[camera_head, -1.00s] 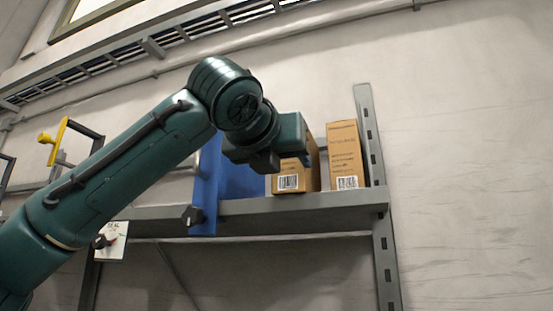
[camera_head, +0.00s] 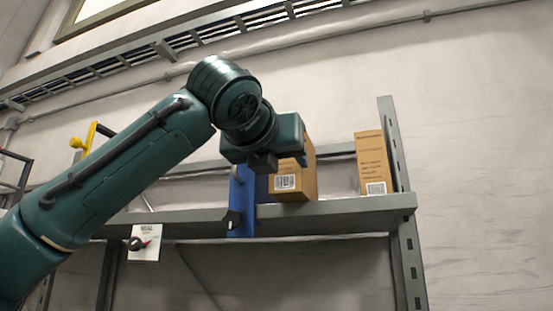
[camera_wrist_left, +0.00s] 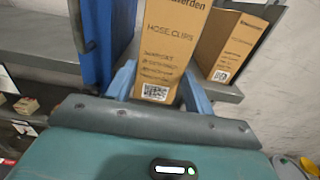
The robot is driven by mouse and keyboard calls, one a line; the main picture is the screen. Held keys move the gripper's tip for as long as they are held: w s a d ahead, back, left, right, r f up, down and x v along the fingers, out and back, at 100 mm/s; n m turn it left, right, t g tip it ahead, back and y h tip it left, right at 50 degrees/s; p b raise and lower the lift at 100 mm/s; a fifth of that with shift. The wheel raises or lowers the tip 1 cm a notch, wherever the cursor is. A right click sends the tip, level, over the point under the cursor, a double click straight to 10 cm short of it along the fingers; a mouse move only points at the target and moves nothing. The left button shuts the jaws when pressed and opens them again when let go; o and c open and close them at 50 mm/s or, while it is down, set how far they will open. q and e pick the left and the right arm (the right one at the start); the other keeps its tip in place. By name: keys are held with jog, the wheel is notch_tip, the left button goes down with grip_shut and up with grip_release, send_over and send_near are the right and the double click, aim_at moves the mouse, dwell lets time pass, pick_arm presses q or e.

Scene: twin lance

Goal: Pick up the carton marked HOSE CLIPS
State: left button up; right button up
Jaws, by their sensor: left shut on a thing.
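The brown carton marked HOSE CLIPS (camera_wrist_left: 168,45) is between the two blue fingers of my left gripper (camera_wrist_left: 160,92) in the left wrist view, its label facing the camera. In the head view my left gripper (camera_head: 264,162) is shut on this carton (camera_head: 288,182), which is upright at the shelf's front edge, its upper part partly hidden by the gripper. I cannot tell whether its base touches the shelf. My right gripper is not in view.
A similar carton (camera_head: 372,165) stands to the right on the grey shelf (camera_head: 335,211), beside the upright post (camera_head: 398,170). It also shows in the wrist view (camera_wrist_left: 232,48). A blue panel (camera_head: 241,200) stands close on the left. A white tag (camera_head: 146,243) hangs below the shelf.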

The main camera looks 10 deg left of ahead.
pick_arm(q)
jog(key=o, duration=1.3)
jog(key=shift+s, duration=0.1)
jog(key=s+a+b, duration=0.1)
jog(key=s+b, duration=0.2)
jog(key=s, duration=1)
jog(key=shift+a, duration=0.3)
